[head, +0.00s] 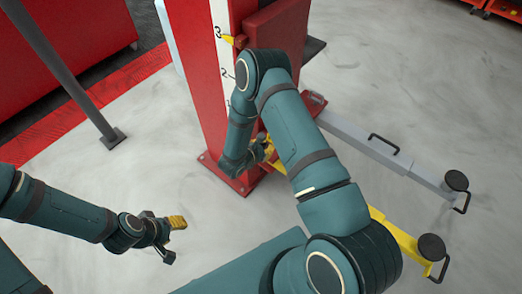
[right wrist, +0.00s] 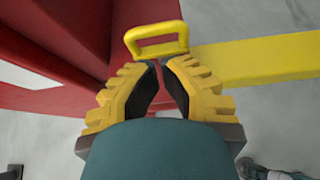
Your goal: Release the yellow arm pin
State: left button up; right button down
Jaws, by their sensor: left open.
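The yellow arm pin (right wrist: 157,40) shows in the right wrist view as a squared yellow loop handle in front of a red part. It is beside the root of the yellow lift arm (right wrist: 265,60). My right gripper (right wrist: 160,64) has its yellow, black-padded fingertips at the lower edge of the loop. A narrow gap shows between the pads; I cannot tell if they grip the handle. In the head view my right arm hides most of the pin area, and the yellow lift arm (head: 400,235) runs to the lower right. My left gripper (head: 172,240) is open and empty above the floor.
The red lift post (head: 205,100) with a numbered white strip stands behind my right arm. A grey lift arm (head: 370,145) with a round pad reaches right. A grey pole (head: 62,70) stands at left. Grey floor is clear around my left gripper.

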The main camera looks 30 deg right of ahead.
jog(key=shift+b+x, duration=0.3)
jog(key=shift+x, duration=1.9)
jog(key=shift+r, duration=0.1)
notch_tip(320, 180, up, 4)
jog(key=shift+f+p, duration=0.25)
jog(key=shift+p, duration=0.45)
jog(key=shift+d+f, duration=0.1)
